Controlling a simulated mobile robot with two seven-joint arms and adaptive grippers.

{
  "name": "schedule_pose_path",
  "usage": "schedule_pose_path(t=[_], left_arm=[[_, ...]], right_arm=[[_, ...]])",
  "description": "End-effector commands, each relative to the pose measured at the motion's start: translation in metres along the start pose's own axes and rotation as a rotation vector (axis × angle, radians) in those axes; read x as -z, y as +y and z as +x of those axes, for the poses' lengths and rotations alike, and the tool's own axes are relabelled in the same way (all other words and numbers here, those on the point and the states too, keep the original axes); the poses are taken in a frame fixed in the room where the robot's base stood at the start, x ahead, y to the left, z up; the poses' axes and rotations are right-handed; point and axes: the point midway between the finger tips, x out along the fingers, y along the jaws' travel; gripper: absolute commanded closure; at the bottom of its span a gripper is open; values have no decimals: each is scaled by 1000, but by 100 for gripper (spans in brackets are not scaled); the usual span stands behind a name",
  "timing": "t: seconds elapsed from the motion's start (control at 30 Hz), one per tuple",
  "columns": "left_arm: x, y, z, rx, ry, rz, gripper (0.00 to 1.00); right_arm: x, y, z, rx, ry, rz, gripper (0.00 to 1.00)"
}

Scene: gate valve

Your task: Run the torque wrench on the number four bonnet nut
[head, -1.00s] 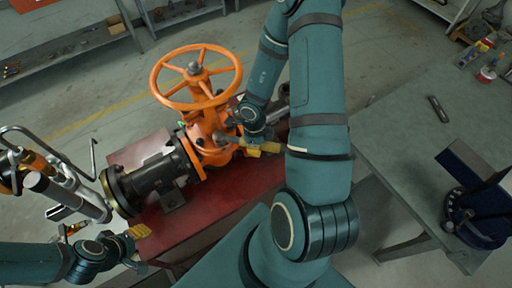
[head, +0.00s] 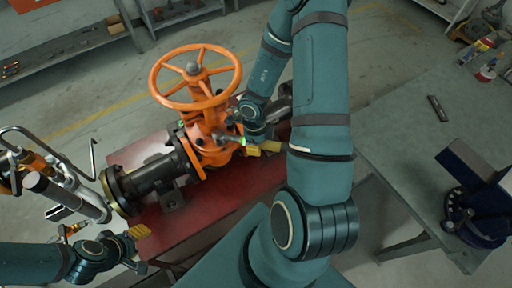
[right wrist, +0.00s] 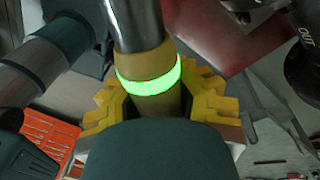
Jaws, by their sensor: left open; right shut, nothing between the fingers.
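The orange gate valve (head: 207,143) with its handwheel (head: 195,76) stands on a red bench. The torque wrench (head: 230,140) reaches from my right gripper (head: 263,148) to the bonnet flange, its far end by the nuts. I cannot tell which nut it sits on. In the right wrist view its tan handle (right wrist: 150,104) has a lit green band (right wrist: 148,80) and a metal shaft. My right gripper's yellow fingers (right wrist: 152,100) lie on both sides of the handle; their tips are partly hidden, and a firm grip does not show. My left gripper (head: 138,231) is open and empty, low left.
The red bench (head: 235,190) carries the dark flanged pipe (head: 150,178). A silver tool assembly (head: 75,195) stands left of it. A grey table (head: 400,130) with a blue vise (head: 475,210) is at right. Red tool tray (right wrist: 50,135) shows in the right wrist view.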

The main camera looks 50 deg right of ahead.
Motion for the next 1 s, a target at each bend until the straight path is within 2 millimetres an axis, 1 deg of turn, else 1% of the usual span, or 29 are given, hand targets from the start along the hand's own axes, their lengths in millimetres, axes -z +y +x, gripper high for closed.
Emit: schedule_pose_path(t=[0.1,0.7,1.0], left_arm=[[0,0,0,0,0,0,53],[0,0,0,0,0,0,53],[0,0,0,0,0,0,53]], right_arm=[[0,0,-7,2,-3,1,100],[2,4,-34,3,-3,0,100],[2,4,-39,2,-1,-1,100]])
